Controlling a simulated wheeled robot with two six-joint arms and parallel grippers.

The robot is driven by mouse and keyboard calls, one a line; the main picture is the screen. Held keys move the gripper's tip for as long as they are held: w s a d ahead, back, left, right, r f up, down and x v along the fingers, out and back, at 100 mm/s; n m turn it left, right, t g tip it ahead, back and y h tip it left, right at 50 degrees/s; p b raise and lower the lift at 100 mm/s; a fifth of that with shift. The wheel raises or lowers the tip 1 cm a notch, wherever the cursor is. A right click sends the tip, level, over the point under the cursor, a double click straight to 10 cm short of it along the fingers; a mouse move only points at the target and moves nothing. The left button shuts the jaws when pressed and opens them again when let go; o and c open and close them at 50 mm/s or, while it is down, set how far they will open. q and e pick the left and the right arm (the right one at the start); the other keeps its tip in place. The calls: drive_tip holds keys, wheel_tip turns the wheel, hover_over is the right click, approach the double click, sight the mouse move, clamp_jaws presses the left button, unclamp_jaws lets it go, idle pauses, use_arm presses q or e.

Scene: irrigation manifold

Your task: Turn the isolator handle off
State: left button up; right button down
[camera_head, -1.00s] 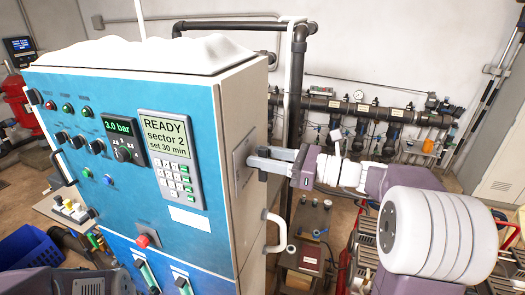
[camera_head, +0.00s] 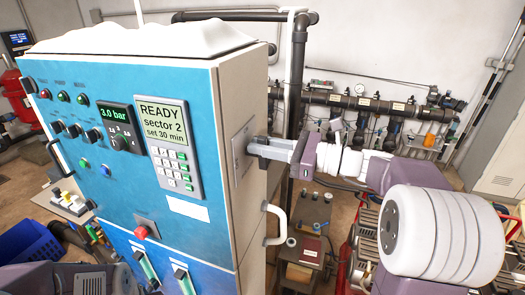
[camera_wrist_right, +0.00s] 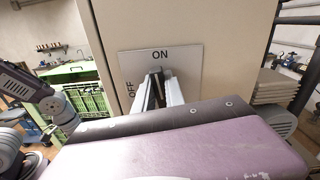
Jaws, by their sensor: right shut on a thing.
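The isolator plate (camera_head: 239,158) is on the right side wall of the blue-fronted cabinet. In the right wrist view the plate (camera_wrist_right: 187,60) reads ON at the top and OFF, turned sideways, at the left. The dark isolator handle (camera_wrist_right: 155,73) stands roughly upright under ON, largely hidden by my fingers. My right gripper (camera_head: 262,147) reaches in from the right and is shut on the handle; its two fingers (camera_wrist_right: 160,93) flank it in the wrist view. Part of my left arm shows at the lower left of the head view, without its fingertips.
The cabinet (camera_head: 130,130) has a screen reading READY sector 2, knobs and a red button (camera_head: 141,232) in front. A pale grab handle (camera_head: 274,224) juts from its side below my right gripper. Dark pipes (camera_head: 296,80) rise behind. A blue crate (camera_head: 30,245) sits at left.

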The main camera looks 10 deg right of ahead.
drive_tip(key=n+b, duration=0.4)
drive_tip(key=b, duration=0.1)
drive_tip(key=s+f+n+b, duration=0.1)
drive_tip(key=n+b, duration=0.4)
drive_tip(key=b, duration=0.1)
drive_tip(key=a+f+n+b, duration=0.1)
drive_tip(key=n+b, duration=0.3)
drive_tip(key=b, duration=0.2)
drive_tip(key=shift+s, duration=0.3)
drive_tip(key=shift+a+f+n+b, duration=0.1)
drive_tip(key=shift+f+n+b, duration=0.05)
drive_tip(key=shift+n+b, duration=1.4)
drive_tip(key=shift+n, duration=0.25)
drive_tip(key=c, duration=1.4)
unclamp_jaws()
drive_tip(key=shift+s, duration=0.1)
